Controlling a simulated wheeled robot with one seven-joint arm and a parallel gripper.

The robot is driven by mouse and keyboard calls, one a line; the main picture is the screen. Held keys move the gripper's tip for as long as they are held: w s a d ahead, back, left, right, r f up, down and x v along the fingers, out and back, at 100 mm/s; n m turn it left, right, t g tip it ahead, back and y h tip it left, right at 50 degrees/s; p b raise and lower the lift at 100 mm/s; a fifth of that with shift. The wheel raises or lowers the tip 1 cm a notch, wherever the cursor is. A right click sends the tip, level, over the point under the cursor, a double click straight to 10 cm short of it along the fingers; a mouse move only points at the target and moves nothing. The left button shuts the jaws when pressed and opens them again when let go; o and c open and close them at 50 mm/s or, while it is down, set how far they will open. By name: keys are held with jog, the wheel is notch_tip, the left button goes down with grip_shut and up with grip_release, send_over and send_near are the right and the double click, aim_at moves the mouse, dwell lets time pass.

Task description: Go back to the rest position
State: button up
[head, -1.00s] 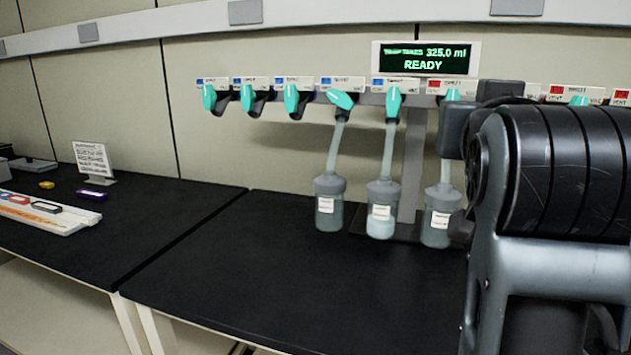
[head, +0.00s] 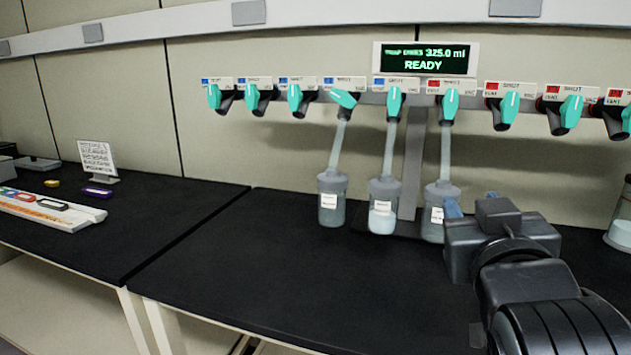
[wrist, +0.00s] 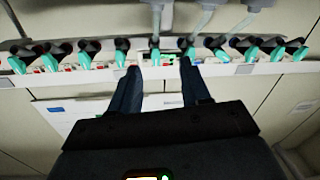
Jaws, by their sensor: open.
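My gripper (head: 470,207) is at the lower right of the head view, in front of the rightmost hanging flask and partly covering it. Its blue fingers also show in the wrist view (wrist: 160,85), spread apart with nothing between them. The freeze dryer's manifold (head: 413,85) carries a row of teal valve handles. Three flasks hang from it: a left flask (head: 331,200), a middle flask (head: 383,207) with pale contents, and a right flask (head: 434,205). The display (head: 427,58) reads READY and 325.0 ml.
The black bench (head: 240,255) is clear in front of the flasks. On the left bench are a white rack (head: 75,218) with coloured items, a purple item (head: 97,192), a yellow item (head: 52,183) and a sign card (head: 97,158). A glass vessel (head: 620,232) stands at the right edge.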

jog(key=s+d+f+n+g+y, duration=0.15)
jog(key=s+f+n+y, duration=0.25)
jog(key=s+f, duration=1.45)
jog(key=s+f+m, duration=0.1)
jog(key=s+f, duration=0.1)
jog(key=s, duration=0.9)
jog(key=s+f+m+g, duration=0.1)
jog(key=s+f+m, duration=0.1)
jog(key=s, duration=0.8)
jog(key=shift+s+d+m, duration=0.2)
jog(key=shift+s+m, duration=0.1)
jog(key=shift+s, duration=0.1)
jog(key=shift+w+f, duration=0.1)
jog(key=shift+f, duration=0.05)
